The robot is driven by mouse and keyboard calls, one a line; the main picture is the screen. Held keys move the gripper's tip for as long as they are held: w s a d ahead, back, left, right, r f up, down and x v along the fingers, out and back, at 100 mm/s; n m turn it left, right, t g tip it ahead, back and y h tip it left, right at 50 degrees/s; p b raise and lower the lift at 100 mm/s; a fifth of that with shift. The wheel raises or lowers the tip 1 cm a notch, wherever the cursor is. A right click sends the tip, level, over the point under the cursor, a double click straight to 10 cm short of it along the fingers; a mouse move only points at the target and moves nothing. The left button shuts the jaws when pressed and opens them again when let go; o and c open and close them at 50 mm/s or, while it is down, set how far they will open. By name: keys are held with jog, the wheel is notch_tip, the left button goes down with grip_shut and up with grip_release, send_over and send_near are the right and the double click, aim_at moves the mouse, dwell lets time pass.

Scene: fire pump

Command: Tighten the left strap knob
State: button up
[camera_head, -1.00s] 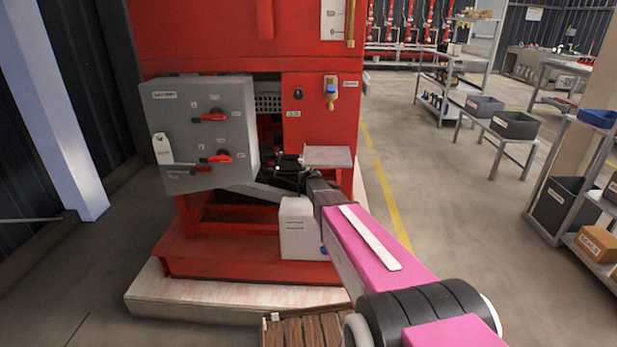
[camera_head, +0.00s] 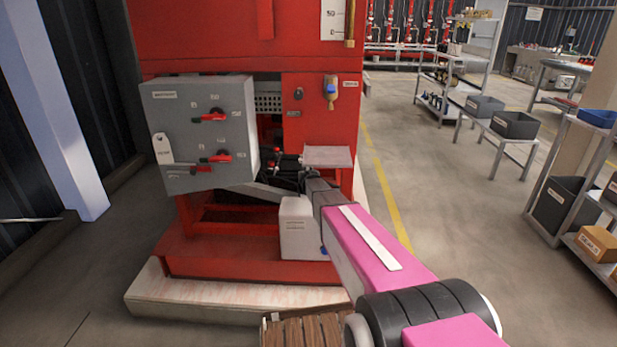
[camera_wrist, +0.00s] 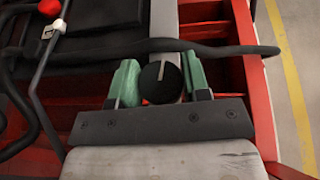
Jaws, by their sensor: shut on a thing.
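A round black knob (camera_wrist: 160,80) with a pale line across its face sits in the middle of the wrist view. My gripper (camera_wrist: 160,76) has its two green finger pads on either side of the knob and is shut on it. The line on the knob points up and slightly right in that view. In the head view my fingers and the knob are hard to make out among dark parts beside the red pump frame (camera_head: 220,250). I cannot tell from there which strap knob it is.
A dark cable (camera_wrist: 235,50) crosses just beyond the fingers. A bent metal rod (camera_wrist: 42,75) and a red ball knob (camera_wrist: 49,7) are at left in the wrist view. The grey control box (camera_head: 205,135) stands left of my arm. A white box (camera_head: 300,228) sits below it.

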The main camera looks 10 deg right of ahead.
jog(key=shift+m+h, duration=0.7)
jog(key=shift+h, duration=0.1)
jog(key=shift+w+a+m+g+h, duration=0.1)
jog(key=shift+m+g+h, duration=0.4)
jog(key=shift+m+h, duration=0.7)
jog(key=m+g+h, duration=0.3)
jog(key=m+h, duration=0.1)
jog(key=shift+w, duration=0.1)
jog(key=m+g+h, duration=0.3)
jog(key=m+g, duration=0.1)
jog(key=shift+m+g, duration=0.3)
jog(key=shift+m+g+h, duration=0.4)
jog(key=shift+m+g, duration=1.3)
jog(key=shift+g, duration=0.2)
jog(key=shift+s, duration=0.2)
jog(key=o, duration=0.9)
jog(key=shift+o, duration=0.2)
